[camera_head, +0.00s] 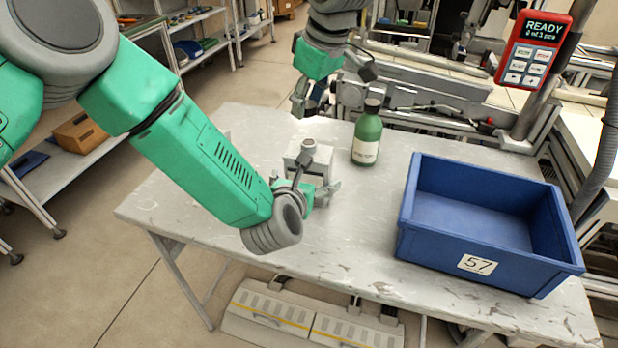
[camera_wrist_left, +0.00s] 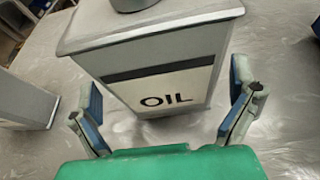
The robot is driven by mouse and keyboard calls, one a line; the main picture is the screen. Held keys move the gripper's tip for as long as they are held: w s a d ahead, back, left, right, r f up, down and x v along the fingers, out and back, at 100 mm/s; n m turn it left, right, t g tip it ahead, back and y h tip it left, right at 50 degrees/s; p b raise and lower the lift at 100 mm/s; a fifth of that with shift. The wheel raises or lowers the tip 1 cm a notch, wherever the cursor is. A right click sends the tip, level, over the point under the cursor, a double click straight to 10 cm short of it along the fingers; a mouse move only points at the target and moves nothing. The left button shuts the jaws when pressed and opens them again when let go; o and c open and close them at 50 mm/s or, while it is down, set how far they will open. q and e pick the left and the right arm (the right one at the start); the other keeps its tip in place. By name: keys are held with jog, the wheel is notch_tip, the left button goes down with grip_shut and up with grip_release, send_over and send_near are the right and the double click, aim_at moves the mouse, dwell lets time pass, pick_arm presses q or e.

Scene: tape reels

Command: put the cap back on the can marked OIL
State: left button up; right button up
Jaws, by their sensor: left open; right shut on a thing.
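The can marked OIL (camera_wrist_left: 165,85) is a grey box-shaped can with a pale label, upright on the table. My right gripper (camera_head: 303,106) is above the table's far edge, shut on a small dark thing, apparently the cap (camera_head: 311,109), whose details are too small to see.
A green bottle (camera_head: 367,138) stands right of the can. An empty blue crate (camera_head: 490,255) marked 57 fills the table's right side. Another grey box-shaped thing (camera_wrist_left: 22,105) stands left in the left wrist view. The table (camera_head: 335,250) is clear in front.

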pick_arm(q)
jog(key=shift+a+x, duration=0.2)
jog(key=shift+x, duration=0.75)
jog(key=shift+w+d+f, duration=0.1)
jog(key=shift+d+f, duration=0.05)
jog(key=shift+d, duration=0.45)
jog(key=c, duration=1.4)
jog(key=shift+a, duration=0.45)
jog(key=shift+c, duration=0.3)
